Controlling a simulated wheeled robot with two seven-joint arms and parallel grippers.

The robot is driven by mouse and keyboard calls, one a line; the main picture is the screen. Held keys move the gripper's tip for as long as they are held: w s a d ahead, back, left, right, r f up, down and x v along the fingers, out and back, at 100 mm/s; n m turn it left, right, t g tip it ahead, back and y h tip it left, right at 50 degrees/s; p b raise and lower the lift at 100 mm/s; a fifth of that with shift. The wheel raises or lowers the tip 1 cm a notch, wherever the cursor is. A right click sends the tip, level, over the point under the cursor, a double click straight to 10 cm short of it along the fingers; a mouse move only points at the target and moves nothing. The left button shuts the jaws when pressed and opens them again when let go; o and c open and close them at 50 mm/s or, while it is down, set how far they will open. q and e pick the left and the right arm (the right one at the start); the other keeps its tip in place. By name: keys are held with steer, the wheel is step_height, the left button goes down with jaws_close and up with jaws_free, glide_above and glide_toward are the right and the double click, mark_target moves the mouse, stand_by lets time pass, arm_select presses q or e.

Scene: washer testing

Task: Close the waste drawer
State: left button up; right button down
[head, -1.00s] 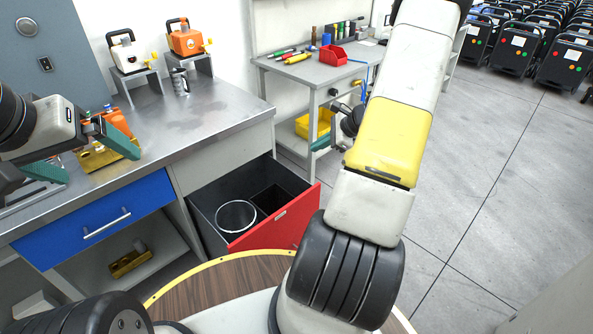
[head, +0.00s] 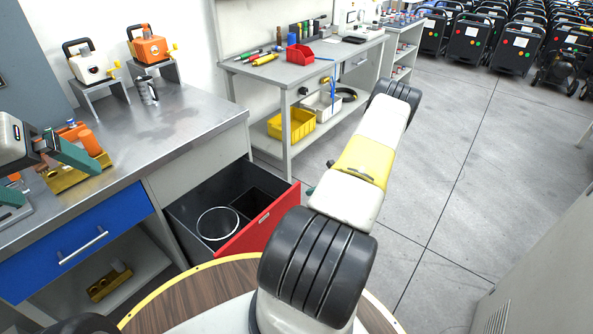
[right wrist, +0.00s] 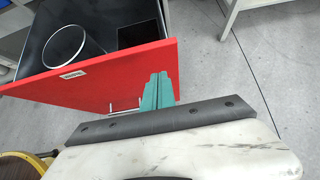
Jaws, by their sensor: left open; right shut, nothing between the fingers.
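The waste drawer, with its red front (head: 262,224) and dark inside, stands pulled out under the grey counter. A round ring-rimmed bin (head: 218,223) and a square opening show inside it. In the right wrist view the red front (right wrist: 100,76) fills the upper left, with a silver handle (right wrist: 124,108) at its lower edge. My right gripper (right wrist: 159,80) is shut and empty, its green fingers just in front of the red front's right part; I cannot tell whether they touch. In the head view my arm mostly hides it. My left gripper (head: 42,178) is open over the counter at far left.
A blue drawer (head: 75,245) is shut left of the waste drawer. The steel counter (head: 185,125) carries orange and white devices and a metal mug. A workbench (head: 300,72) with a yellow bin (head: 292,124) stands behind.

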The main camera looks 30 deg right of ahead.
mark_target(295, 189)
steer(key=w, duration=0.1)
steer(key=w+a+f, duration=0.1)
steer(key=w, duration=0.1)
steer(key=w+a, duration=0.1)
steer(key=w, duration=0.1)
steer(key=shift+f, duration=0.3)
steer(key=shift+w, duration=0.15)
steer(key=shift+a, duration=0.1)
